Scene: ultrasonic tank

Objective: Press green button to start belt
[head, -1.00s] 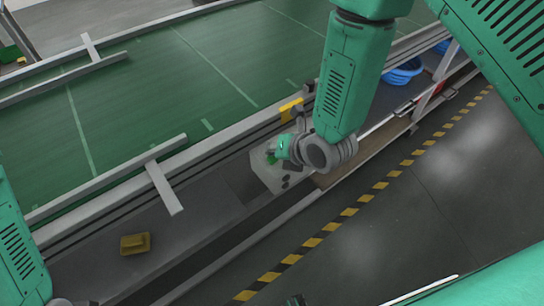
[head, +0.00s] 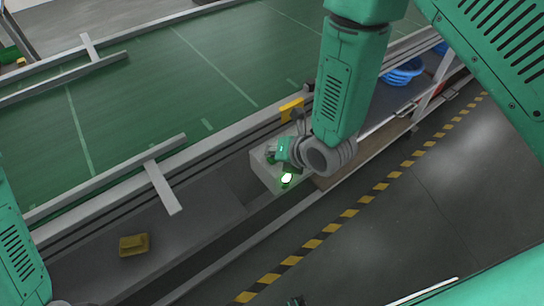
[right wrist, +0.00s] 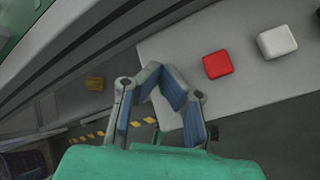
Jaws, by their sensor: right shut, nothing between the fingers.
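A pale grey control box (head: 262,172) is fixed at the near side of the conveyor belt (head: 150,100). My right gripper (head: 273,156) is over this box in the head view, with its fingers shut and empty. A bright green light (head: 286,178) glows on the box just below the gripper. In the right wrist view, my shut fingertips (right wrist: 155,72) are in front of the grey panel (right wrist: 255,85). A red button (right wrist: 217,64) and a white button (right wrist: 277,42) show to their right. My left gripper is not clearly visible.
A yellow block (head: 134,245) lies on the grey ledge in front of the belt. Metal rails (head: 165,188) border the belt. A blue basket (head: 403,72) stands on the right shelf. Yellow-black floor tape (head: 330,230) crosses open floor.

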